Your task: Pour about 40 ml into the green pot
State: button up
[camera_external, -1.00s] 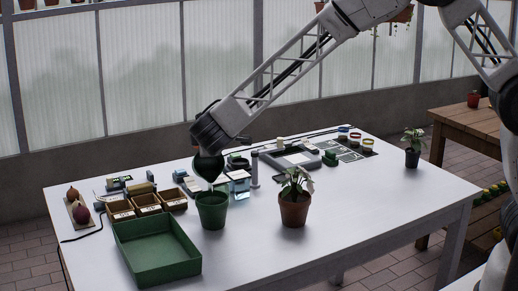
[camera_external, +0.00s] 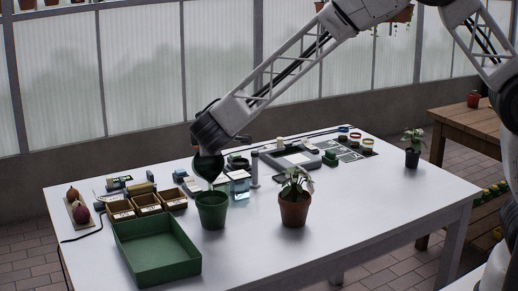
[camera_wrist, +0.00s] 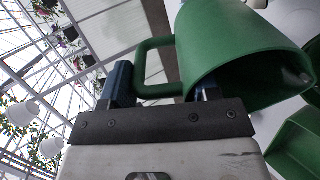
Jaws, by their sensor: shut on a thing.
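A dark green jug (camera_external: 207,167) hangs tilted in my gripper above the green pot (camera_external: 212,212), which stands upright on the white table. The jug's lower edge is just above the pot's rim, apart from it. In the wrist view the jug (camera_wrist: 240,55) shows large, its handle (camera_wrist: 155,90) between the fingers of my gripper (camera_wrist: 163,88), which is shut on it. My gripper's fingers are mostly hidden in the external view. I cannot see any liquid stream, and the inside of the pot is hidden.
A green tray (camera_external: 158,252) stands left of the pot at the front. Three small brown boxes (camera_external: 147,206) sit behind it. A potted plant (camera_external: 294,205) stands right of the pot, and a clear container (camera_external: 239,187) close behind it. The right side of the table is largely free.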

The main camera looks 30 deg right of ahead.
jog(key=shift+w+d+r+g+y, duration=0.15)
jog(key=shift+w+g, duration=0.2)
jog(key=shift+g, duration=0.05)
jog(key=shift+w+d+r+g+y, duration=0.1)
jog(key=shift+w+g+y, duration=0.05)
jog(key=shift+w+g, duration=0.2)
jog(key=shift+w+d+g, duration=0.1)
jog(key=shift+w+g, duration=0.2)
jog(key=shift+g, duration=0.45)
jog(key=shift+w+y, duration=0.1)
jog(key=shift+y, duration=0.2)
jog(key=shift+w+d+f+g, duration=0.15)
jog(key=shift+w+f+g, duration=0.3)
jog(key=shift+f+g, duration=0.45)
jog(key=shift+w+d+r+g, duration=0.1)
jog(key=shift+w+g, duration=0.15)
jog(key=shift+g, duration=0.05)
jog(key=shift+w+d+g+y, duration=0.25)
jog(key=shift+w+g+y, duration=0.35)
jog(key=shift+w+g, duration=0.6)
jog(key=shift+w+d+f+g+y, duration=0.1)
jog(key=shift+w+f+g+y, duration=0.3)
jog(key=shift+g, duration=0.65)
jog(key=shift+w+d+f+g+y, duration=0.1)
jog(key=shift+w+f+g, duration=0.45)
jog(key=shift+g, duration=0.5)
